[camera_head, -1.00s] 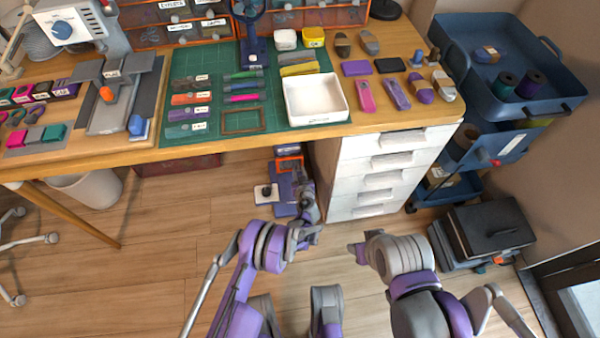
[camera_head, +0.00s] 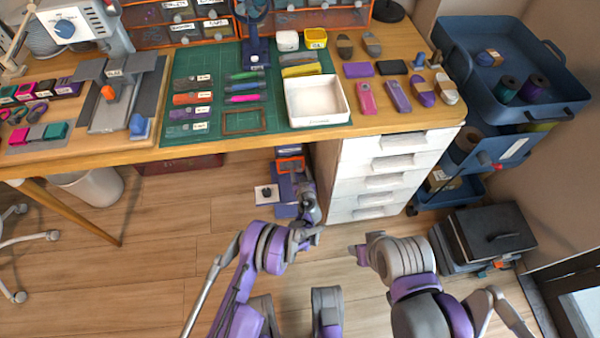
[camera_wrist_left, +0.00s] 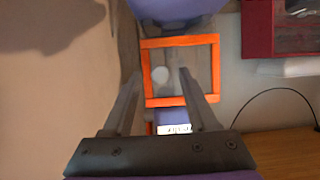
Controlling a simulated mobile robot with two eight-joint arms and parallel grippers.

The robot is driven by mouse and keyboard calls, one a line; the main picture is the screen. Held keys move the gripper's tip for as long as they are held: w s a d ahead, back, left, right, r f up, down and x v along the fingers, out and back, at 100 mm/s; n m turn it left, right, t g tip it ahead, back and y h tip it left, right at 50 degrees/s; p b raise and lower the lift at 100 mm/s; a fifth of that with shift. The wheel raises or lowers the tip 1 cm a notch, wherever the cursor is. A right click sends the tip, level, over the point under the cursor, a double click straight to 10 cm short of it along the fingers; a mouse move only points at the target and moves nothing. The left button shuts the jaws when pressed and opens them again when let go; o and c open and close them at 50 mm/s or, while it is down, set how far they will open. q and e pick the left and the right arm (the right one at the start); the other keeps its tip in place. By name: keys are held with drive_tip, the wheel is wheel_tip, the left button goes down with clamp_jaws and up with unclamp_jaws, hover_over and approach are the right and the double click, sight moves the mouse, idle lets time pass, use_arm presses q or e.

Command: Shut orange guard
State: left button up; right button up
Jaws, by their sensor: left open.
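The orange guard (camera_head: 290,164) is a small square frame on a purple-and-grey machine (camera_head: 287,190) low under the table. In the left wrist view the guard (camera_wrist_left: 180,41) shows face-on, with a grey area and a pale round spot inside its border. My left gripper (camera_wrist_left: 160,78) is open and empty, its fingers pointing at the guard. One finger overlaps the guard's left side and the other lies across its lower right part; contact cannot be told. In the head view my left gripper (camera_head: 308,188) is just right of the machine. My right arm's end (camera_head: 360,252) is partly hidden, its jaws unclear.
A white drawer unit (camera_head: 345,192) stands close to the right of my left gripper. The wooden table (camera_head: 325,133) overhangs the machine. A blue cart (camera_head: 530,105) and a dark box (camera_head: 490,230) are at the right.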

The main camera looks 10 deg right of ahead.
use_arm(q)
drive_tip(key=p+v, duration=0.2)
drive_tip(key=v, duration=0.8)
drive_tip(key=shift+s+r, duration=0.2)
drive_tip(key=shift+s, duration=0.15)
